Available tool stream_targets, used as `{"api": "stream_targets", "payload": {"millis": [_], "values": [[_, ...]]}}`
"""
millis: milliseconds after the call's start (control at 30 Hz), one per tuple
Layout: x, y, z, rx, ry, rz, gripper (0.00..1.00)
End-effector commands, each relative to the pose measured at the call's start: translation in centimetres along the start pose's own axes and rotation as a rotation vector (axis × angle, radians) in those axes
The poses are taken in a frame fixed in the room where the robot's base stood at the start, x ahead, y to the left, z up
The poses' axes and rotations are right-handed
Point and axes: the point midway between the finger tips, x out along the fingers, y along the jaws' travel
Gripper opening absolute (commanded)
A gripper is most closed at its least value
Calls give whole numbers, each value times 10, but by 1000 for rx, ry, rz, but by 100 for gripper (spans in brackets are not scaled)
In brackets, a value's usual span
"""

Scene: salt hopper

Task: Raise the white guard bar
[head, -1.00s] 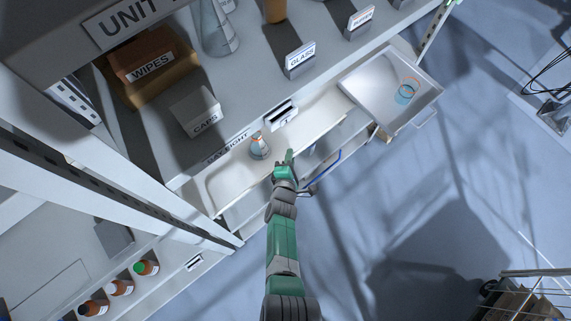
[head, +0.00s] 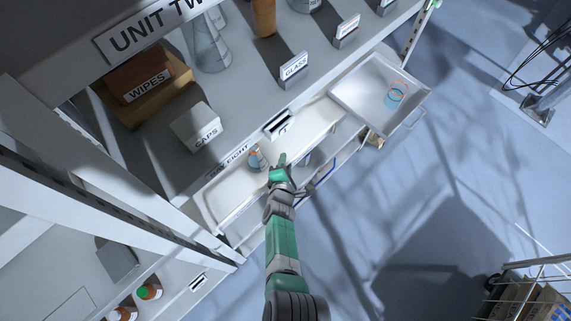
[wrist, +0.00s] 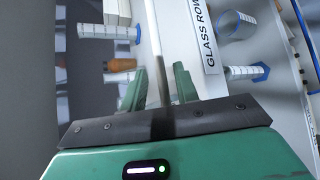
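The white guard bar (wrist: 153,40) runs as a pale strip down the wrist view between my two green fingers. My gripper (wrist: 160,88) is open, with a finger on each side of the bar and gaps beside it. In the head view my gripper (head: 279,168) is at the front edge of the long white tray (head: 222,197) marked BAY EIGHT, and the arm covers part of that edge. I cannot tell if a finger touches the bar. A small conical flask (head: 256,160) stands in the tray, left of my gripper.
A blue handle (head: 324,179) is just below my gripper. The CAPS box (head: 197,127) and GLASS sign (head: 293,70) stand on the shelf above. Open floor is at right.

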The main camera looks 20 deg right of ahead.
Motion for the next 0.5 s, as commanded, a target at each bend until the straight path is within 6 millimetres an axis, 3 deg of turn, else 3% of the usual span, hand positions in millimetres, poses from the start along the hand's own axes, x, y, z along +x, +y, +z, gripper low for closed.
{"api": "stream_targets", "payload": {"millis": [267, 500], "values": [[-2, 0, 0, 0, 0, -1, 32], [-44, 8, 3, -3, 2, -1, 32]]}}
